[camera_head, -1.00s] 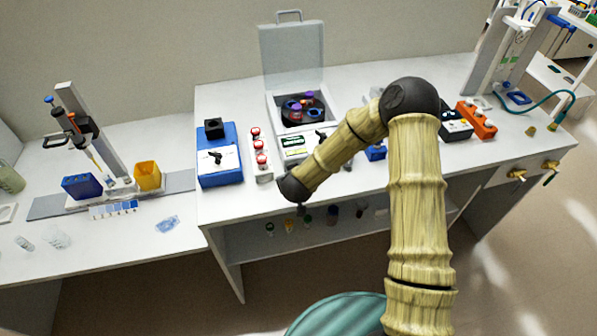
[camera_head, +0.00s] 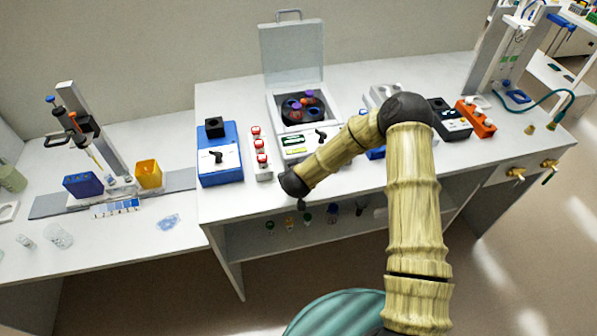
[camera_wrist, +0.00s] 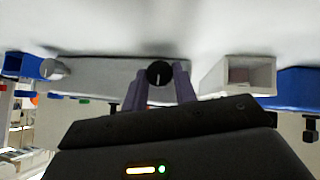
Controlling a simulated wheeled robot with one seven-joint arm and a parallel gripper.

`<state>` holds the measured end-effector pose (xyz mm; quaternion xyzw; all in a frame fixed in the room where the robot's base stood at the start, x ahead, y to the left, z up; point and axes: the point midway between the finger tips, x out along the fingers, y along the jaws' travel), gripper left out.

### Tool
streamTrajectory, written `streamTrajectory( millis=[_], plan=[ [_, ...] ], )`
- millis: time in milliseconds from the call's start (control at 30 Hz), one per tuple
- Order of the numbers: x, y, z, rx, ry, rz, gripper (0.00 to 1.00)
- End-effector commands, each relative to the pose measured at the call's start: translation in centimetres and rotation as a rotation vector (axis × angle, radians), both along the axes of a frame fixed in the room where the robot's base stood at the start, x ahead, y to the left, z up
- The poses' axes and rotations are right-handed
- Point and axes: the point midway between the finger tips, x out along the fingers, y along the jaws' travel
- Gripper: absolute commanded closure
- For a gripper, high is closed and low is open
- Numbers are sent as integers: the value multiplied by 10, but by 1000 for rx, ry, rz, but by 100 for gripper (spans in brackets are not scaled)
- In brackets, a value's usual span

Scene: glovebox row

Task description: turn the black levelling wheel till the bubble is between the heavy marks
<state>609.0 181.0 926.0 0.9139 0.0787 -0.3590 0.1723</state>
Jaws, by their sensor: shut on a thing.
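In the wrist view a round black wheel (camera_wrist: 159,73) with a pale line on its face sits at the front of a pale device. My gripper (camera_wrist: 161,80) has a finger on each side of the wheel and is shut on it. In the head view my dark wrist hides the gripper and the wheel. The white device with the raised lid (camera_head: 291,40) has a rotor with coloured tubes, and a small green strip (camera_head: 293,140) on its front panel. I cannot make out a bubble or heavy marks.
A blue device (camera_head: 220,165) and a white strip with red-topped buttons (camera_head: 262,160) stand left of my wrist. An orange block (camera_head: 477,118) stands to the right. Several small coloured items show below the bench front. An open pale box (camera_wrist: 238,75) is right of the wheel in the wrist view.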

Motion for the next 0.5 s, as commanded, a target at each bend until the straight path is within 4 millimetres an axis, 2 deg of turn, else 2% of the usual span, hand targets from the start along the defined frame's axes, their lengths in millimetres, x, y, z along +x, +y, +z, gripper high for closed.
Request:
streamTrajectory(
  millis=[267,500],
  plan=[
    [0,-1,0,25,7,-1,95],
    [1,-3,0,119,32,-1,95]
  ],
)
